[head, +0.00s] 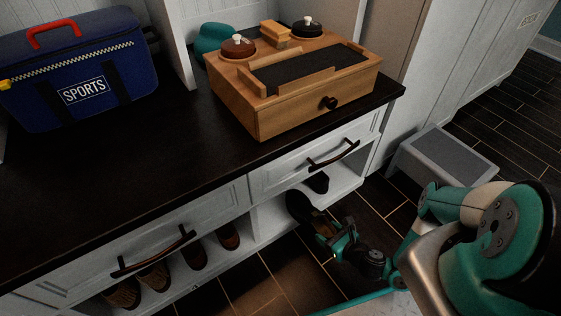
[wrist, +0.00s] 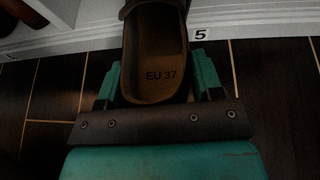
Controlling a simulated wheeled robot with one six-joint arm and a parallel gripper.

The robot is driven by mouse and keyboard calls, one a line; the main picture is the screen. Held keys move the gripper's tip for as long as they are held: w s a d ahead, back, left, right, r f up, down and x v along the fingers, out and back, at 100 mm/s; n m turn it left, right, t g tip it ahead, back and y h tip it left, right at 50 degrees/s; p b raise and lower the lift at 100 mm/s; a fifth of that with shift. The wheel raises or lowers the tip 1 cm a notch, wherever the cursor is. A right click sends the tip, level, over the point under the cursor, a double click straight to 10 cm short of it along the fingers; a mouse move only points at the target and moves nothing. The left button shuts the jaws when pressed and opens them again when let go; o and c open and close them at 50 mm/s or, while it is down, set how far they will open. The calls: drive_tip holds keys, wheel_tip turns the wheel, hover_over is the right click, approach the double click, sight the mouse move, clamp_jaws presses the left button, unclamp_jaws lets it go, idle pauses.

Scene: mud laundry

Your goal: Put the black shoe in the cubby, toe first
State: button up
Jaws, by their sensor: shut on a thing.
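The black shoe (head: 299,207) is at the front of the right-hand cubby bay (head: 347,186), its far end toward the opening. My gripper (head: 330,238) is shut on its near end, low in front of the cabinet. In the wrist view the shoe (wrist: 155,60) sits between the two teal fingers (wrist: 157,88), its brown insole marked "EU 37" facing up. Its far end runs past the top of that view, over the white cubby edge (wrist: 240,22). A label "5" is on that edge, right of the shoe. How deep the toe sits is hidden.
Another dark shoe (head: 317,182) stands in the same bay, right of the held one. Several brown shoes (head: 197,256) fill the left bay. Drawer handles (head: 333,155) jut out above. A grey step stool (head: 443,160) stands right. Dark tiled floor lies in front.

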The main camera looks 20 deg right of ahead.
drive_tip(key=b, duration=1.1)
approach(292, 196)
drive_tip(key=w+f, duration=0.1)
drive_tip(key=w+a+f, duration=0.1)
drive_tip(key=w+f, duration=0.2)
drive_tip(key=shift+a+f, duration=0.1)
drive_tip(key=shift+a, duration=0.2)
drive_tip(key=shift+w+a+b, duration=0.2)
drive_tip(key=shift+w+b, duration=0.4)
drive_tip(key=shift+b, duration=0.5)
drive_tip(key=shift+w+a+r+b, duration=0.1)
drive_tip(key=shift+w+r+b, duration=0.15)
drive_tip(key=shift+r+b, duration=0.1)
drive_tip(key=b+x, duration=0.3)
drive_tip(key=shift+w+a+r+b, duration=0.1)
drive_tip(key=shift+w+a+b, duration=0.1)
drive_tip(key=shift+w+b, duration=0.1)
drive_tip(key=shift+f, duration=0.25)
drive_tip(key=shift+r, duration=0.1)
